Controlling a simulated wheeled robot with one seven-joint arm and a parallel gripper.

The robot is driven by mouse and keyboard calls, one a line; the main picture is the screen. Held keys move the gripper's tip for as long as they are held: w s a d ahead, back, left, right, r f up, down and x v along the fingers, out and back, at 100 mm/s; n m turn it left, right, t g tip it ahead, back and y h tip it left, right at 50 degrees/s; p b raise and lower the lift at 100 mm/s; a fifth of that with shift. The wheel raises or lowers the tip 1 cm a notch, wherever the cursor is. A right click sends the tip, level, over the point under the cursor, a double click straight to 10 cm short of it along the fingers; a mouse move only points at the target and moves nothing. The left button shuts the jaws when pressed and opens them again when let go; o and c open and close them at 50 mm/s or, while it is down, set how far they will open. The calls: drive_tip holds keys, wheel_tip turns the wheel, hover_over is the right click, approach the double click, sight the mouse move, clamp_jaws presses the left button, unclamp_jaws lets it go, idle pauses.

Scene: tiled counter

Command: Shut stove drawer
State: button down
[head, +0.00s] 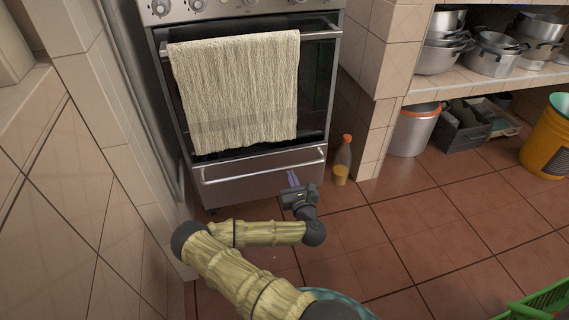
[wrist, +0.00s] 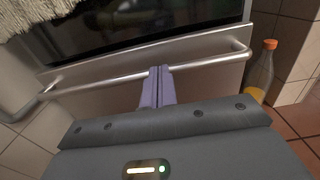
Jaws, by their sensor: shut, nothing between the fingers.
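The stove drawer (head: 260,181) is the steel front at the bottom of the stove, with a long bar handle (head: 235,176). In the head view it looks close to flush with the stove, but I cannot tell whether a small gap is left. My gripper (head: 293,178) is in front of the drawer's right half, its purple fingers pointing at the front. In the wrist view the fingers (wrist: 158,82) are shut together and empty, their tips at the handle bar (wrist: 120,77). I cannot tell whether they touch it.
A cream towel (head: 238,90) hangs from the oven door handle above the drawer. A bottle with an orange cap (head: 342,160) stands on the floor right of the stove, beside a tiled pillar. A tiled wall is close on the left.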

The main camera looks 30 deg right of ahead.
sight(282, 154)
drive_tip(key=b+x, duration=0.4)
drive_tip(key=x, duration=0.4)
drive_tip(key=shift+f, duration=0.2)
drive_tip(key=shift+w+d+r+b, duration=0.15)
drive_tip(key=shift+w+b, duration=0.15)
drive_tip(key=shift+w, duration=0.15)
